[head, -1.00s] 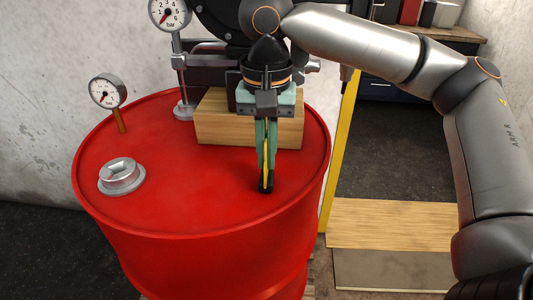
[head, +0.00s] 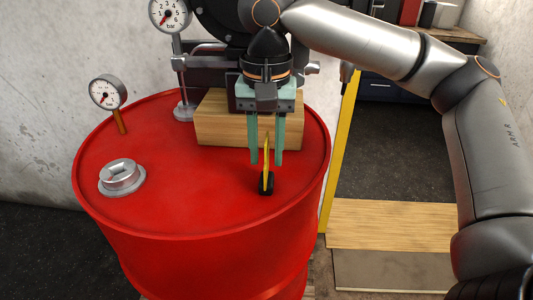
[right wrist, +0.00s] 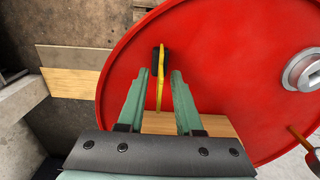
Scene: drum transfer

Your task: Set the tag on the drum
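The yellow tag (head: 266,163) stands upright on its small black base (head: 266,187) on the red lid of the drum (head: 190,210), near the lid's front right. My right gripper (head: 266,162) is open above and behind the tag, its green fingers apart on either side and not touching it in the head view. In the right wrist view the tag (right wrist: 160,75) shows edge-on between and beyond the open fingertips (right wrist: 157,72). My left gripper is not in view.
A wooden block (head: 222,125) lies on the lid behind the tag. A silver bung (head: 121,176), a small gauge (head: 107,93) and a larger gauge (head: 170,12) stand on the left and back of the lid. The lid's front left is clear.

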